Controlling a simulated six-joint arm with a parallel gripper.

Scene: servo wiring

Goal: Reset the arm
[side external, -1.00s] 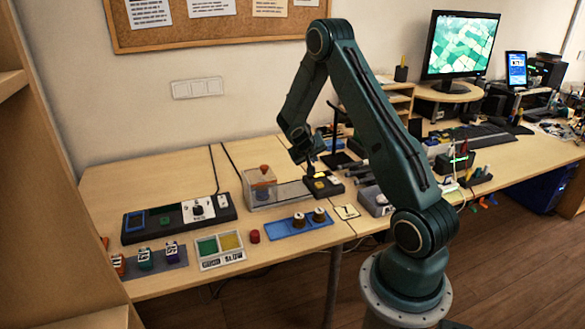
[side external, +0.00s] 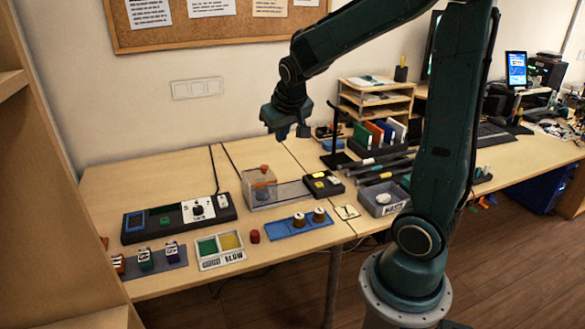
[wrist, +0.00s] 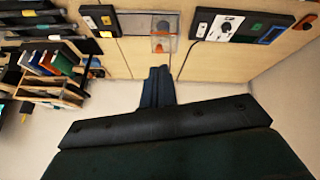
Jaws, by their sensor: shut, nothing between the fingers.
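My gripper (side external: 287,131) hangs in the air above the back of the table, well clear of everything on it. Its fingers are together and empty; they also show in the wrist view (wrist: 158,75). Below it stand a clear box (side external: 259,187) with an orange-topped item inside and a black box with yellow buttons (side external: 323,184). Both also show at the top of the wrist view, the clear box (wrist: 164,24) just beyond the fingertips in the picture.
A thin black stand (side external: 334,140) rises close to the right of my gripper. A wooden shelf (side external: 375,97) and a book rack (side external: 375,137) stand farther right. A black control panel (side external: 178,217), colored trays (side external: 219,249) and a blue holder (side external: 299,225) occupy the left table.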

